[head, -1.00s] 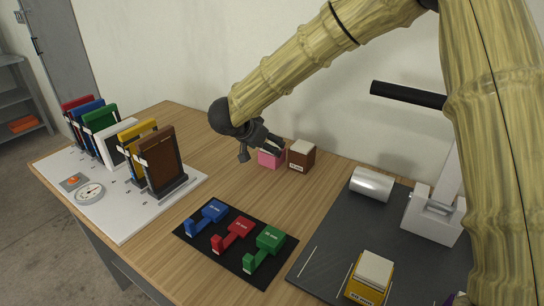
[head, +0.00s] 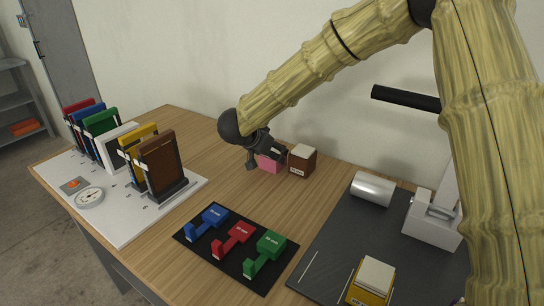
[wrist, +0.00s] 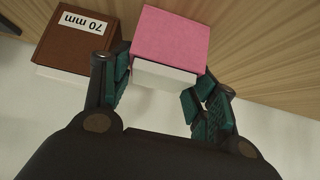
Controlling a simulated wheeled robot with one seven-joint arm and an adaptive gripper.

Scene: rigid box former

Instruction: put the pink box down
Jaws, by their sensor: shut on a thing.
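The pink box (head: 270,164) is at the back of the wooden table, just left of the brown box (head: 302,161). In the wrist view the pink box (wrist: 172,38) sits between the two fingers of my gripper (wrist: 160,88), with its pale side facing the palm. My gripper (head: 262,158) is shut on it and partly hides it in the head view. The brown box with a "70 mm" label (wrist: 75,35) is close beside the left finger. I cannot tell whether the pink box touches the table.
A black mat (head: 207,254) with blue, red and green gauges lies in front. A dark board (head: 325,245) at right bears a metal cylinder (head: 372,188) and a yellow box (head: 370,283). A white board (head: 118,222) with upright coloured panels is at left.

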